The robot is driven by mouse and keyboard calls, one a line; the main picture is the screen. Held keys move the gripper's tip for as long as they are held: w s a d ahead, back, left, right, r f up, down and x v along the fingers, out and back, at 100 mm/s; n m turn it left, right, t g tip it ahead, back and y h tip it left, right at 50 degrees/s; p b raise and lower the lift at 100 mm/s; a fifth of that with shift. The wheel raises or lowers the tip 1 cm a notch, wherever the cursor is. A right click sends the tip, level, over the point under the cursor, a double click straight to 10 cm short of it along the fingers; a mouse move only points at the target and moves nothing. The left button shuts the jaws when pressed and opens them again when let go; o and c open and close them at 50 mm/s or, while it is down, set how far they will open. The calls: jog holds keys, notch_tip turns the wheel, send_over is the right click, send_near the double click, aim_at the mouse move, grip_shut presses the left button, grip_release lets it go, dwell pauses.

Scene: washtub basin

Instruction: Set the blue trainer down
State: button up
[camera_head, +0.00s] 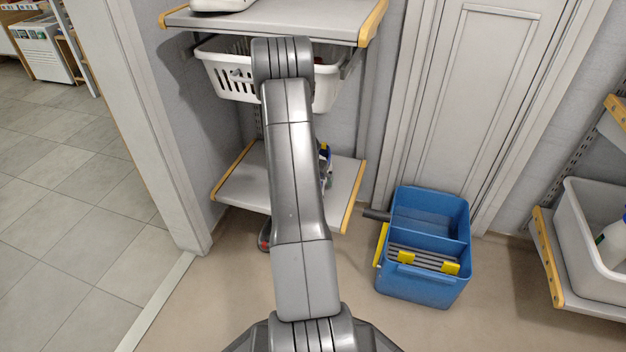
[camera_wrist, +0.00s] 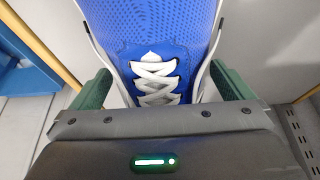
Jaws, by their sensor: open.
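The blue trainer (camera_wrist: 150,28) fills the upper middle of the wrist view, with white laces and a white sole edge. My gripper (camera_wrist: 163,84) is open, with one green finger on each side of the trainer. I cannot tell whether either finger touches it. In the head view my own arm hides the gripper and most of what lies behind it. A small blue, white and yellow item (camera_head: 326,162) shows beside the arm at the lower shelf (camera_head: 240,188); I cannot tell what it is.
A white basket (camera_head: 226,78) sits under the upper shelf (camera_head: 290,24). A blue two-part bucket (camera_head: 425,292) stands on the floor to the right. A white tub (camera_head: 582,230) sits on the far-right shelf. A dark and red object (camera_head: 264,240) lies beneath the lower shelf.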

jog(key=p+v, duration=0.1)
jog(key=v, duration=0.4)
jog(key=shift+s+r, duration=0.1)
jog(key=shift+r, duration=0.25)
